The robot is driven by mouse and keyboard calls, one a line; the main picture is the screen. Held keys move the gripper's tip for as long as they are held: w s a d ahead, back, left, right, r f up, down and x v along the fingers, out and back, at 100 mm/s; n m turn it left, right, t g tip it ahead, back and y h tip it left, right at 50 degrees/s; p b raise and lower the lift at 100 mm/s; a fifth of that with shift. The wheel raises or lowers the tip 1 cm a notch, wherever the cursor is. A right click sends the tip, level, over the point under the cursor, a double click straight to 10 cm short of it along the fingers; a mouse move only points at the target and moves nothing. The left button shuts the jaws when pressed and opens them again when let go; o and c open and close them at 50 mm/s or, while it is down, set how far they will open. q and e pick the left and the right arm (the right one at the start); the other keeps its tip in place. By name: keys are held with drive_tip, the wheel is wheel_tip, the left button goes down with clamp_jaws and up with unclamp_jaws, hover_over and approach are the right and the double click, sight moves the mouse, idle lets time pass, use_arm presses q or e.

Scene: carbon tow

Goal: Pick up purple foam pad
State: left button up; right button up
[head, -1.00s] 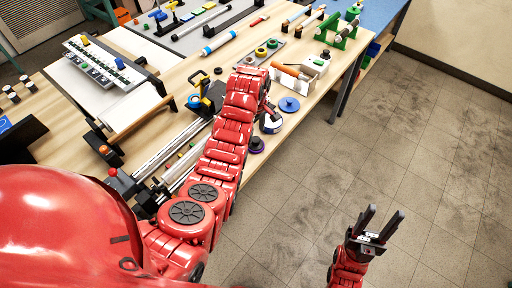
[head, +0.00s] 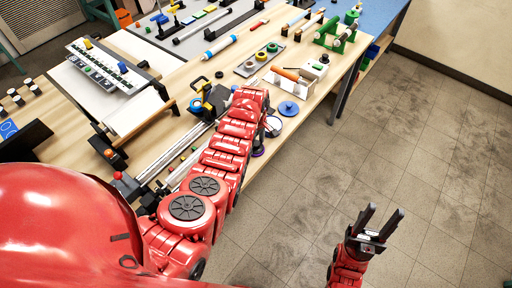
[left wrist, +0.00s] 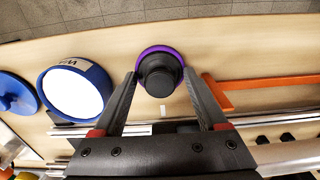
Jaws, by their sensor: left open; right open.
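The purple foam pad (left wrist: 146,51) is a round disc with a black knob on top, lying on the wooden table in the left wrist view. In the head view the pad (head: 258,152) is partly hidden beside my left arm, near the table's front edge. My left gripper (left wrist: 160,76) is open, its two fingers on either side of the knob. Whether they touch it I cannot tell. In the head view the left fingers are mostly hidden by the arm. My right gripper (head: 379,222) is open and empty over the floor, right of the table.
A blue-rimmed round container with a white top (left wrist: 75,92) stands left of the pad in the left wrist view. A blue disc (left wrist: 14,94) lies further left. An orange bar (left wrist: 262,88) lies to the right. Metal rails (head: 170,146) lie left of my arm.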

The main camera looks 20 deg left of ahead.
sight(256, 143)
use_arm(q)
clamp_jaws()
drive_tip(key=shift+r, duration=0.2)
idle(0.4)
drive_tip(key=shift+w+r+b, duration=0.1)
drive_tip(key=shift+r+b, duration=0.4)
drive_tip(key=shift+b, duration=0.1)
drive_tip(key=shift+s+d+r+b, duration=0.1)
drive_tip(key=shift+s+r+b, duration=0.1)
drive_tip(key=shift+r+b, duration=0.7)
drive_tip(key=shift+s+d+r, duration=0.1)
drive_tip(key=shift+s+d, duration=0.1)
drive_tip(key=shift+s, duration=0.3)
drive_tip(key=shift+s+d, duration=0.2)
drive_tip(key=shift+s, duration=0.25)
drive_tip(key=s+p, duration=0.1)
drive_tip(key=p, duration=0.1)
drive_tip(key=s+d+r+p, duration=0.1)
drive_tip(key=s, duration=0.1)
drive_tip(key=s+d+r+p, duration=0.1)
drive_tip(key=p, duration=0.1)
drive_tip(key=shift+s+p, duration=0.3)
drive_tip(key=shift+s, duration=0.05)
drive_tip(key=s+d+p, duration=0.3)
drive_tip(key=s+p, duration=0.1)
drive_tip(key=s, duration=0.3)
drive_tip(key=shift+s+d+f+p, duration=0.15)
drive_tip(key=shift+s+d+p, duration=0.25)
